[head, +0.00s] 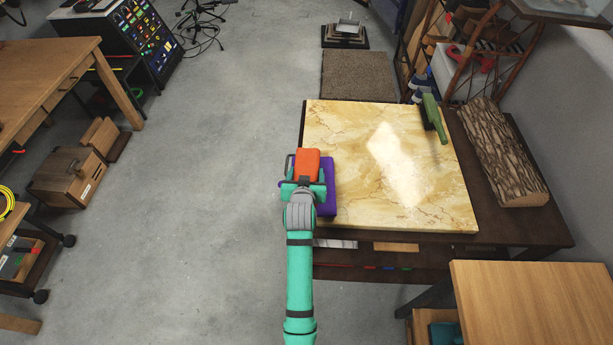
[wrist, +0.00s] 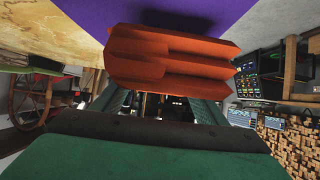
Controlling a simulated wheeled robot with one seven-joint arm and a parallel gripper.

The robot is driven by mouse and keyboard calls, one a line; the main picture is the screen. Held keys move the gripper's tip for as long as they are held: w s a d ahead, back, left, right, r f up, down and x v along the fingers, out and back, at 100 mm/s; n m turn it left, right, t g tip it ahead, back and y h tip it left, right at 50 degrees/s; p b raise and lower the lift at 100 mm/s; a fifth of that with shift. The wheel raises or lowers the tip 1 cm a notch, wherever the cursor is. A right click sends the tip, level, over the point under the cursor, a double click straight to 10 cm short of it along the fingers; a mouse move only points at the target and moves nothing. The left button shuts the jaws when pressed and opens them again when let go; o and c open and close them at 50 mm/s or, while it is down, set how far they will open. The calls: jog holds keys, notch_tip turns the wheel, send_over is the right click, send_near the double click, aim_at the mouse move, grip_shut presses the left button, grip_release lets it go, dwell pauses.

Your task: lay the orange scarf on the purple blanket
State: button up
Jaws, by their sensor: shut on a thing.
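The orange scarf (head: 307,165) is a folded bundle held in my gripper (head: 303,182). It fills the upper middle of the wrist view (wrist: 170,58), with its folded layers showing between the fingers. The purple blanket (head: 327,200) lies at the left edge of the marble-topped table, partly hidden under my gripper and the scarf. In the wrist view the blanket (wrist: 190,12) shows just behind the scarf. I cannot tell whether the scarf touches the blanket.
The yellow marble tabletop (head: 350,130) is mostly clear. A green-handled brush (head: 434,115) lies at its far right corner, and a bark-covered log (head: 500,150) lies to the right. A wooden table (head: 535,300) stands at lower right. Open grey floor lies to the left.

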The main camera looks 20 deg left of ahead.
jog(key=shift+w+f, duration=0.1)
jog(key=shift+f, duration=0.65)
jog(key=shift+a, duration=0.15)
jog(key=o, duration=1.1)
jog(key=shift+f, duration=0.1)
jog(key=shift+o, duration=0.2)
